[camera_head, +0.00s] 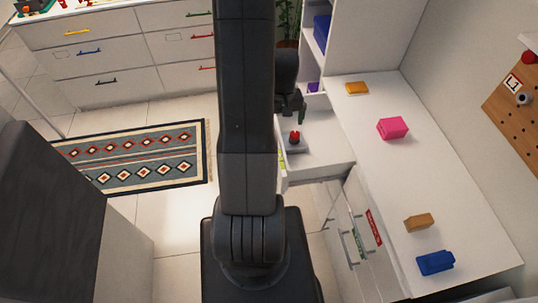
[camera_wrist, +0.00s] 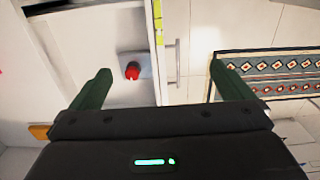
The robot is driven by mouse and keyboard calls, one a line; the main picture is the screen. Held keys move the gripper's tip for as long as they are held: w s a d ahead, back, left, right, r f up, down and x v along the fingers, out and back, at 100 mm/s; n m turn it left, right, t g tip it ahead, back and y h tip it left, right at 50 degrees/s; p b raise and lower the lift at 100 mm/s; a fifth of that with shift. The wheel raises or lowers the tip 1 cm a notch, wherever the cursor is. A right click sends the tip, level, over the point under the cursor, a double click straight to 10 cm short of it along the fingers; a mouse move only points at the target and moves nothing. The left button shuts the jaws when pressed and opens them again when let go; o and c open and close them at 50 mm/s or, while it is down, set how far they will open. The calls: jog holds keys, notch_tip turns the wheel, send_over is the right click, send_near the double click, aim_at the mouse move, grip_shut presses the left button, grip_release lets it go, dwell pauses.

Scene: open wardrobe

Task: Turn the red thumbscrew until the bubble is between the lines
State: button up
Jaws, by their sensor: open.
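The red thumbscrew (camera_head: 295,136) stands on a small pale block inside a white open drawer (camera_head: 325,153). In the wrist view the red thumbscrew (camera_wrist: 132,71) lies beyond the fingertips, left of the middle of the gap. My gripper (camera_wrist: 160,67) is open and empty, its two green fingers spread wide and apart from the thumbscrew. In the head view my gripper (camera_head: 298,108) is partly hidden by my arm, just above the thumbscrew in the picture. I cannot make out a bubble or lines in either view.
A yellow-green strip (camera_wrist: 158,25) runs along the drawer's edge. The white worktop at right carries a pink block (camera_head: 393,128), an orange block (camera_head: 357,88), a brown block (camera_head: 419,222) and a blue block (camera_head: 435,263). A patterned rug (camera_head: 135,158) lies on the floor.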

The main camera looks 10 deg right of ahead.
notch_tip(320, 180, down, 9)
jog(key=b, duration=0.4)
jog(key=shift+f+b, duration=0.15)
jog(key=shift+b, duration=0.2)
notch_tip(320, 180, up, 10)
jog(key=p, duration=0.5)
dwell(0.5)
notch_tip(320, 180, down, 11)
jog(key=b, duration=0.5)
jog(key=shift+r+b, duration=0.2)
jog(key=shift+b, duration=0.1)
notch_tip(320, 180, up, 7)
jog(key=p, duration=0.4)
jog(key=shift+f, duration=0.2)
